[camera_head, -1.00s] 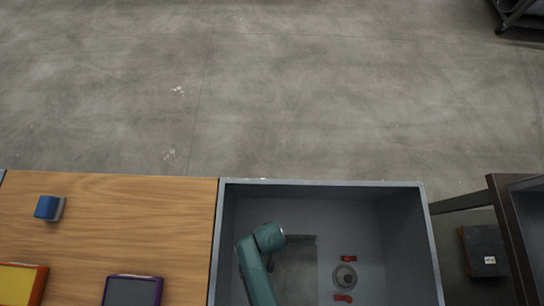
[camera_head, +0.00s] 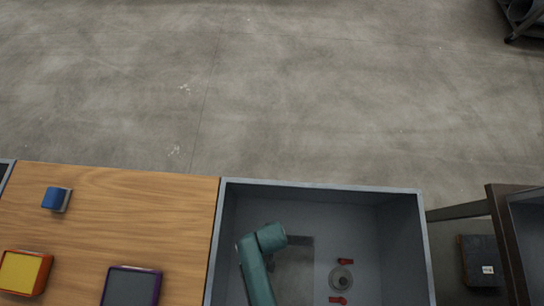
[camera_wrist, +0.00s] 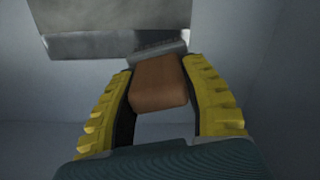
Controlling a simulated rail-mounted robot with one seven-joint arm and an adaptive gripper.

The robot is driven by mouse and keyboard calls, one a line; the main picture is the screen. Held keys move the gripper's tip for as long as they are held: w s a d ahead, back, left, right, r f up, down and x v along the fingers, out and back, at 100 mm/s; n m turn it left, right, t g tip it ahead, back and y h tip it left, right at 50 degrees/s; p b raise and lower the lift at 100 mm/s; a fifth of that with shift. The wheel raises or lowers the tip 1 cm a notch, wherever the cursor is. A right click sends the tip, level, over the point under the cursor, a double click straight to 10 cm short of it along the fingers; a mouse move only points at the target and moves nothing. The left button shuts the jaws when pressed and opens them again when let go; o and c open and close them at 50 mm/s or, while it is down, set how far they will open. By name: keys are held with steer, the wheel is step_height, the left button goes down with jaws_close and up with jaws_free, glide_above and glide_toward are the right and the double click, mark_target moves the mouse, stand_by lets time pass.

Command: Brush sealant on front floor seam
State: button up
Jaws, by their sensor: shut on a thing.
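My gripper (camera_wrist: 158,76) shows in the wrist view, its two yellow ridged fingers shut on a brown wooden block-like handle (camera_wrist: 158,86). A small grey piece (camera_wrist: 158,52) lies just beyond the handle; I cannot tell whether it is part of the held tool. No bristles or sealant can be made out. A wide grey metal part (camera_wrist: 115,25) is at the top of that view, with plain grey-blue walls around. In the head view my teal arm reaches down into a grey open box (camera_head: 320,187). My gripper is hidden there, and I cannot make out a floor seam.
Inside the box are a lighter flat panel (camera_head: 295,268), a round grey fitting (camera_head: 341,278) and two red pieces (camera_head: 345,262). A wooden table (camera_head: 150,215) to the left holds blue, yellow-orange and purple-edged items. A dark frame (camera_head: 505,240) stands at right.

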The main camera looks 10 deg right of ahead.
steer(key=shift+a+r+p, duration=0.15)
steer(key=shift+r+p, duration=0.2)
steer(key=shift+r, duration=0.25)
steer(key=shift+r+p, duration=0.65)
steer(key=shift+p, duration=0.1)
step_height(320, 180, up, 3)
steer(key=p, duration=0.3)
steer(key=shift+r+p, duration=0.15)
steer(key=shift+p, duration=0.2)
